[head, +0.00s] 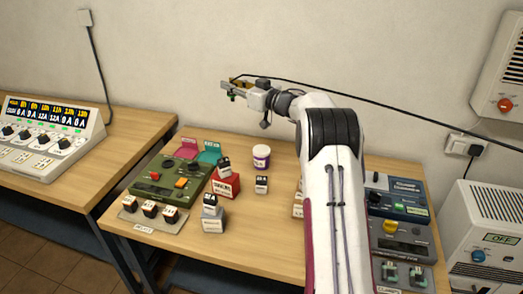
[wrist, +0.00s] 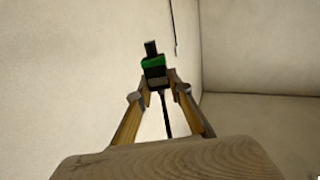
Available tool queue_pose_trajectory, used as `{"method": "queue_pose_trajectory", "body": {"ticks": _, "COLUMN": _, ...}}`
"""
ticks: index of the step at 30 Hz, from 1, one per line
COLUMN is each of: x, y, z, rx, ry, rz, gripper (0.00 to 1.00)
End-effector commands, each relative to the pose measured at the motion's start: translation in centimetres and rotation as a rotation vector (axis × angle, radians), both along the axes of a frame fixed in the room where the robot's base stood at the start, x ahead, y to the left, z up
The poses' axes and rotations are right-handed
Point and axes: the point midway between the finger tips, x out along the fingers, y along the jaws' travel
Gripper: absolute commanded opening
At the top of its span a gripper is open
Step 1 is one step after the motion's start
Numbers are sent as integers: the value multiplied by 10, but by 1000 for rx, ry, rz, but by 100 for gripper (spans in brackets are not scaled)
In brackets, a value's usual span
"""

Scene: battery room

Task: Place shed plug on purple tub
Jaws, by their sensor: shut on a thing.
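My gripper (head: 229,88) is raised high above the back of the table, in front of the wall. It is shut on a dark plug (head: 232,98) with a green band. In the wrist view the plug (wrist: 154,66) sits between the fingertips (wrist: 156,82), with a thin dark strand below it. No label on the plug can be read, so I cannot tell if it is the shed plug. The purple tub (head: 261,156), white with purple bands, stands upright on the table, below and to the right of the gripper. The gripper is well clear of it.
Around the tub are a small black-and-white block (head: 261,185), a red box (head: 225,186), a green device (head: 166,182), and pink (head: 187,149) and teal (head: 209,153) pieces. A black cable (head: 400,113) runs from near the gripper to the right. Bare table (head: 262,226) lies in front.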

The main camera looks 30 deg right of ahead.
Motion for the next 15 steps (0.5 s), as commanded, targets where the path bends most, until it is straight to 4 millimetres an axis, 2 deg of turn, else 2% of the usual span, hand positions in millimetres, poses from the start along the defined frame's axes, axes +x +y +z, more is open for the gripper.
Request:
{"method": "queue_pose_trajectory", "body": {"ticks": 1, "x": -1, "y": -12, "z": -8, "rx": 0, "ry": 0, "rz": 6, "gripper": 0}}
{"method": "queue_pose_trajectory", "body": {"ticks": 15, "x": -19, "y": -91, "z": -64, "rx": 0, "ry": 0, "rz": 37, "gripper": 0}}
